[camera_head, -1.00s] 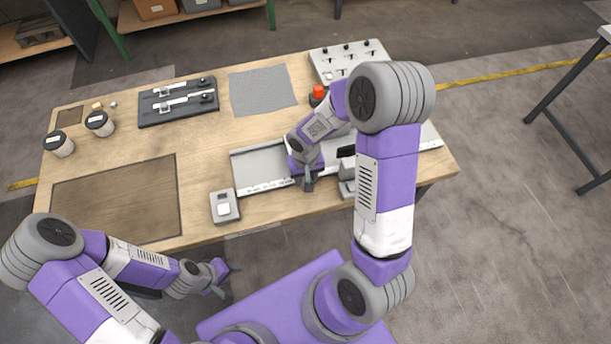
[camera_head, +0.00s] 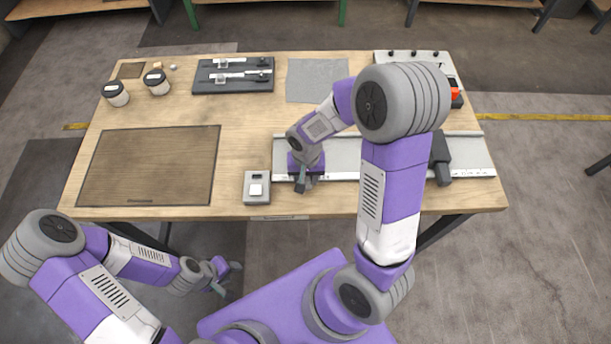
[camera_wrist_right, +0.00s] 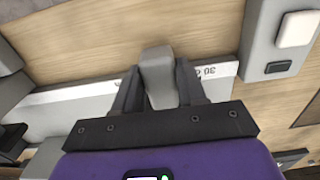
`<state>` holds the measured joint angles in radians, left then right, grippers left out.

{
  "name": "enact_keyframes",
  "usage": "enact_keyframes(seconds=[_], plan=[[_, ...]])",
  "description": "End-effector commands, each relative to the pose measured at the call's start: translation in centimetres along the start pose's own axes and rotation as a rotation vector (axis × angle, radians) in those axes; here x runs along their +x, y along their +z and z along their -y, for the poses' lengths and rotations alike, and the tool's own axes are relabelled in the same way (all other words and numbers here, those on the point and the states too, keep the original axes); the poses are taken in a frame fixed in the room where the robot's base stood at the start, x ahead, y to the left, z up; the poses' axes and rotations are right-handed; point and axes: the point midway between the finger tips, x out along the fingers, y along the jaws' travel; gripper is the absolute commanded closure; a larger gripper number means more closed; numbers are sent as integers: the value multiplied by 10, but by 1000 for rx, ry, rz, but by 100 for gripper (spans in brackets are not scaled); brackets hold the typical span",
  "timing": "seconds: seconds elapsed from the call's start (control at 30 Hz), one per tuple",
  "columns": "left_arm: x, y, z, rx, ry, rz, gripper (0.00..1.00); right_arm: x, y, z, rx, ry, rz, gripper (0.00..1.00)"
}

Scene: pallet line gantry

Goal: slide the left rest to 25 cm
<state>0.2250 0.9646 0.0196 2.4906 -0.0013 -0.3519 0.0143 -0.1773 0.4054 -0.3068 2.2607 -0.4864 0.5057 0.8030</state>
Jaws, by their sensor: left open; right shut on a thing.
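My right gripper (camera_head: 302,183) is at the left part of the rail (camera_head: 474,153), which has a white scale along its front edge. In the right wrist view its two dark fingers stand on either side of the left rest (camera_wrist_right: 158,72), a grey block, and are shut on it. The scale mark 30 shows upside down just right of the block in that view; the exact reading at the rest is hidden. A dark grey right rest (camera_head: 440,158) stands far to the right on the rail. My left gripper (camera_head: 222,277) is open and empty, off the table's front edge.
A grey box with a white button (camera_head: 256,187) sits just left of the rail; it also shows in the wrist view (camera_wrist_right: 282,40). A dark mat (camera_head: 150,165), two lidded cups, a black tool tray (camera_head: 234,74) and a grey sheet (camera_head: 317,80) lie elsewhere.

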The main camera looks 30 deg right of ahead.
Motion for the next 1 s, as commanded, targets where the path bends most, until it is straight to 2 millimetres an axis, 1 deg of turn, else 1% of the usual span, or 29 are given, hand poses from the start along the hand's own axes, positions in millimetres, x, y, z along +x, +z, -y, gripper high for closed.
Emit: enact_keyframes(seconds=[0.2, 0.23, 0.3, 0.37, 0.67, 0.77, 1.0], plan=[[0, 0, 0, 1, 0, 0, 57, -1, -1, 1, 2, -1, -2, 100], [0, 0, 0, 1, 0, 0, 57, -1, -1, 1, 2, -1, -2, 58], [0, 0, 0, 1, 0, 0, 57, -1, -1, 2, 0, -1, -2, 47], [0, 0, 0, 1, 0, 0, 57, -1, -1, 2, 0, -1, -1, 38], [-1, 0, 0, 0, 0, 0, 57, -2, 0, 2, -2, 0, -1, 38], [-4, 0, -2, 0, 0, 0, 57, -13, -1, 2, -1, -2, -4, 38], [-16, 1, -6, 0, 0, 0, 57, -54, -1, 2, -1, -4, -5, 38]])
